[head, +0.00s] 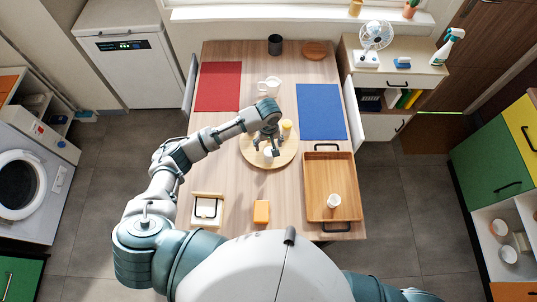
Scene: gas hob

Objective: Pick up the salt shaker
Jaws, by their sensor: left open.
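The round wooden board (250,158) lies in the middle of the table. My left gripper (267,148) is over it, pointing down, with its fingers apart. A small pale item (268,153), which may be the salt shaker, shows at the fingertips; the fingers partly hide it, and I cannot tell if they touch it. A yellow container (287,125) stands on the board just right of the gripper. My right gripper is not in view.
A wooden tray (322,172) with a white cup (334,200) is at the right. A white mug (269,85) stands behind the board, between a red mat (218,86) and a blue mat (321,111). An orange block (261,212) and a napkin holder (207,208) are in front.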

